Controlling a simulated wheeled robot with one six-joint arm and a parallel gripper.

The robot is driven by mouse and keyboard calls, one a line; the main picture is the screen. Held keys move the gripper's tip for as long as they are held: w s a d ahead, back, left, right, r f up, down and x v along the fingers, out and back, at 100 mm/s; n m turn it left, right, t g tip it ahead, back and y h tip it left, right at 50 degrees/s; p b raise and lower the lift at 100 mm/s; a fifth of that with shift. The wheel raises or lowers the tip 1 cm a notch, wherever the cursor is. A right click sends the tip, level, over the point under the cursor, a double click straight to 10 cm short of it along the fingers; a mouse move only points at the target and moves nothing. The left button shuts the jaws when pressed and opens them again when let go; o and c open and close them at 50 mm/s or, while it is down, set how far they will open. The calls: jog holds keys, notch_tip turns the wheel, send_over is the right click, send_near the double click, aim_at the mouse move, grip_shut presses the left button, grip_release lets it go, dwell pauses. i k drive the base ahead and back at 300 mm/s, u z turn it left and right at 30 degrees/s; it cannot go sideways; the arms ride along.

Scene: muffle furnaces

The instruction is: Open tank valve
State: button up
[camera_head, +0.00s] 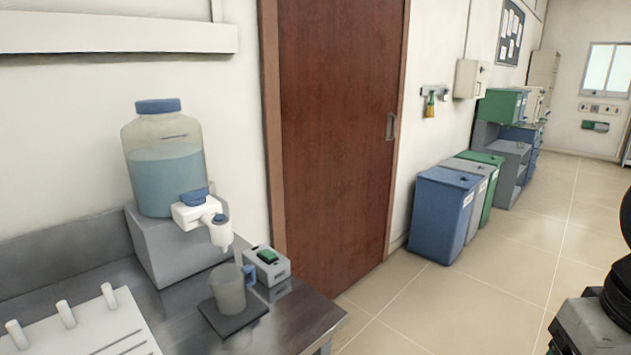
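The tank (164,165) is a clear bottle with a blue cap, holding bluish liquid. It stands on a grey block (172,251) on the metal counter at the left. A white valve (208,217) with blue parts sticks out low on the tank's front right, its spout pointing down. No stream of liquid shows below the spout. A translucent cup (228,289) with a blue handle stands below the spout on a dark pad (238,323). My gripper is not in view; only dark parts that look like my own body show at the right edge.
A grey box with a green top button (267,264) sits right of the cup. A white rack with pegs (85,325) lies at the counter's front left. Blue, grey and green bins (443,213) stand past the brown door (335,130). The tiled floor (480,290) is clear.

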aim_at(196, 199)
jog(key=k, duration=0.6)
jog(key=u, duration=0.65)
jog(key=i, duration=0.55)
jog(key=u, duration=0.5)
jog(key=i, duration=0.65)
jog(key=z, duration=0.1)
